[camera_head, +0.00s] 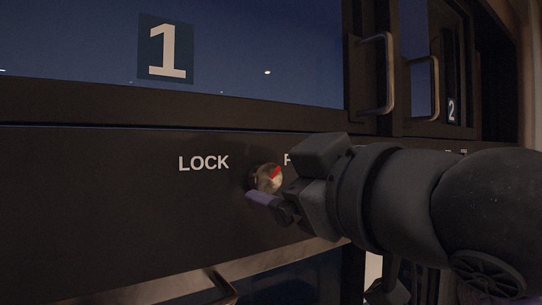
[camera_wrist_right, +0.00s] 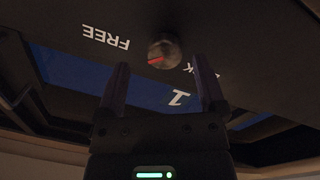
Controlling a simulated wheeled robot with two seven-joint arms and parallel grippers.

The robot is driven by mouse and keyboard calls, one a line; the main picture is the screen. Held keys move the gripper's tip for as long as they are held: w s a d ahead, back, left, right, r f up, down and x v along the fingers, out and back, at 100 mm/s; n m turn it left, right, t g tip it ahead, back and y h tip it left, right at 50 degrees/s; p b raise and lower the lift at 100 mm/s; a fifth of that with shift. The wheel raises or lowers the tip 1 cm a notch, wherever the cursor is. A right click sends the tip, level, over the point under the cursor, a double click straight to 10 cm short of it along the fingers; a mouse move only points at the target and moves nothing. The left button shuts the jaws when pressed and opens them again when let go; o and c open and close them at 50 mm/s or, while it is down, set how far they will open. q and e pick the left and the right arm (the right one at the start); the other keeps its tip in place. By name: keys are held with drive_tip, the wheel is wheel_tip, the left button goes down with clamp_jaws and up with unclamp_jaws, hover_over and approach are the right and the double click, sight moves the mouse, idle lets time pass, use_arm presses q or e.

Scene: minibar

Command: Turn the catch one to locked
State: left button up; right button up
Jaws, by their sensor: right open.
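The catch one (camera_head: 266,177) is a round metal knob with a red pointer on the dark panel below door 1. LOCK is printed to its left, and the label to its right is mostly hidden behind my right gripper. The pointer tilts up and right, away from LOCK. In the right wrist view the knob (camera_wrist_right: 164,52) shows its pointer towards FREE. My right gripper (camera_head: 264,195) is at the knob, covering part of the panel there. In the wrist view its two fingers are apart, with the knob just beyond their tips; contact cannot be told. My left gripper is out of view.
Glass door 1 (camera_head: 250,60) is above the panel, with a vertical metal handle (camera_head: 389,75) at its right. Door 2 (camera_head: 437,60) with its own handle is farther right.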

sight(265, 178)
drive_tip(key=shift+w+a+r, duration=0.15)
drive_tip(key=shift+w+a, duration=0.45)
drive_tip(key=shift+a, duration=0.15)
drive_tip(key=shift+w+a, duration=0.3)
drive_tip(key=shift+d, duration=0.2)
drive_tip(key=shift+a, duration=0.15)
drive_tip(key=c, duration=0.4)
clamp_jaws()
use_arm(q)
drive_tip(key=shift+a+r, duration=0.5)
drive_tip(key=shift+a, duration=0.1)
